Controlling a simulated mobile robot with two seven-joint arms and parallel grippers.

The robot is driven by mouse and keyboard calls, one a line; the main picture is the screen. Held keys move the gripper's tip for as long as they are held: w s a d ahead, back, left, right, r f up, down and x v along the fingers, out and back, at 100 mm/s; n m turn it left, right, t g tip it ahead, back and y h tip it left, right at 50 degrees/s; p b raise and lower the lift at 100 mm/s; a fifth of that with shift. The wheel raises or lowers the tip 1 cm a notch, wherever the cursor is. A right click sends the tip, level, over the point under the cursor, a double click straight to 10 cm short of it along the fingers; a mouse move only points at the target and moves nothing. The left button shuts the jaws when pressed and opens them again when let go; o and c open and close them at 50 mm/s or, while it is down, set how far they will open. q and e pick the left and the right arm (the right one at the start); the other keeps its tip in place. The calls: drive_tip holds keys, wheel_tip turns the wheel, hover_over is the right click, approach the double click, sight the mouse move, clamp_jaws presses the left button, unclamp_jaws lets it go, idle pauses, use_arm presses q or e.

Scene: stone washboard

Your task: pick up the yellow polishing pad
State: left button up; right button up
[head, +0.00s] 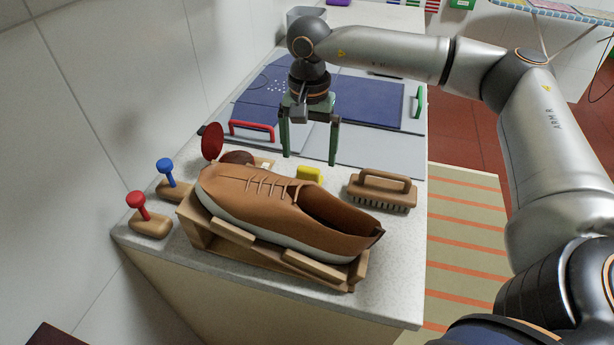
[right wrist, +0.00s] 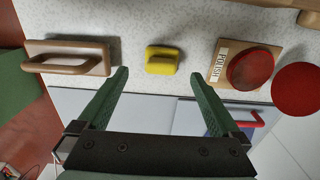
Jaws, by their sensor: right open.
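The yellow polishing pad (head: 309,174) lies on the speckled counter (head: 401,275), just behind the brown shoe (head: 270,210) in the head view. In the right wrist view the pad (right wrist: 162,60) lies ahead of and between the fingertips, not touching them. My right gripper (head: 309,158) has green fingers, points down and is open and empty above the back part of the counter; its fingers also show in the right wrist view (right wrist: 157,82). The shoe hides the pad's lower front edge in the head view. My left gripper is not in view.
A wooden brush (head: 382,190) lies right of the pad. An open polish tin (head: 238,158) on a labelled block stands to its left. The shoe rests on a wooden stand (head: 195,228). Red (head: 148,220) and blue-knobbed (head: 168,180) tools stand at left, near the wall.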

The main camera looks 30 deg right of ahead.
sight(308, 168)
drive_tip(key=shift+w+d+f+p, duration=0.1)
drive_tip(key=shift+w+f+p, duration=0.1)
drive_tip(key=shift+f, duration=1.6)
drive_tip(key=shift+w+d+f+p, duration=0.1)
drive_tip(key=shift+w+f+p, duration=0.05)
drive_tip(key=shift+f, duration=1.6)
drive_tip(key=c, duration=1.3)
drive_tip(key=shift+o, duration=0.2)
wheel_tip(308, 168, up, 10)
drive_tip(key=shift+r, duration=0.1)
drive_tip(key=o, duration=0.8)
drive_tip(key=c, duration=0.7)
